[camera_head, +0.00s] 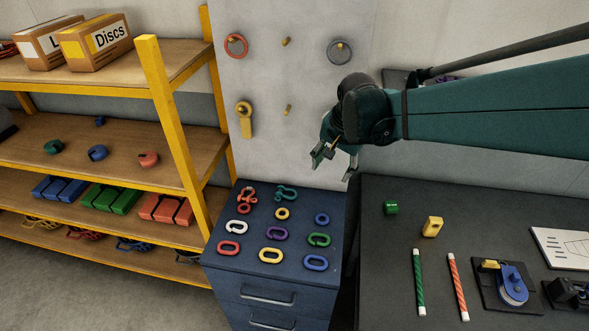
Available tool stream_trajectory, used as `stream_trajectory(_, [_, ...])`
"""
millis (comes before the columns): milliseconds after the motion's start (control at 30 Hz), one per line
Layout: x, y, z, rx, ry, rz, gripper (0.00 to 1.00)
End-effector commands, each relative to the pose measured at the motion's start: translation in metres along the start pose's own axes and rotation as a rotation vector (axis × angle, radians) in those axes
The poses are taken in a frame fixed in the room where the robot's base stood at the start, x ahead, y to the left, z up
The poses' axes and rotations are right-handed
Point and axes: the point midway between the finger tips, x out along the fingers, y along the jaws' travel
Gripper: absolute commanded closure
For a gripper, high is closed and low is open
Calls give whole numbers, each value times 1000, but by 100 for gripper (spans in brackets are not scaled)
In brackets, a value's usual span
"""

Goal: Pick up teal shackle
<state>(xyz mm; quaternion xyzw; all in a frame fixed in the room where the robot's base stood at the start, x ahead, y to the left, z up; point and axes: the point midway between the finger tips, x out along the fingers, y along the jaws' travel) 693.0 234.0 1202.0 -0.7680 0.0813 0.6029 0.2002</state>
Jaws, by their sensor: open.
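The teal shackle (286,193) lies at the back of the blue drawer cabinet's top (226,262), right of a red-orange shackle (247,196). My gripper (334,165) is open and empty. In the picture it hangs above and to the right of the teal shackle, near the cabinet's back right corner, and is apart from it. The shackle is fully visible.
Several rings and links, such as a purple link (277,233), cover the cabinet top. A dark workbench (385,270) with tools stands right. Yellow-framed shelves (165,120) stand left. A grey wall panel (265,90) with pegs rises behind.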

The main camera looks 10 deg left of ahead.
Motion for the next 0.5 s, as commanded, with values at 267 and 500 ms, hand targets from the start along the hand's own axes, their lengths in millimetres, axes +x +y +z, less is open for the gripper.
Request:
stream_trajectory(267, [43,-46,1,56,-45,22,49])
stream_trajectory(500, [84,-83,7,105,-81,46,49])
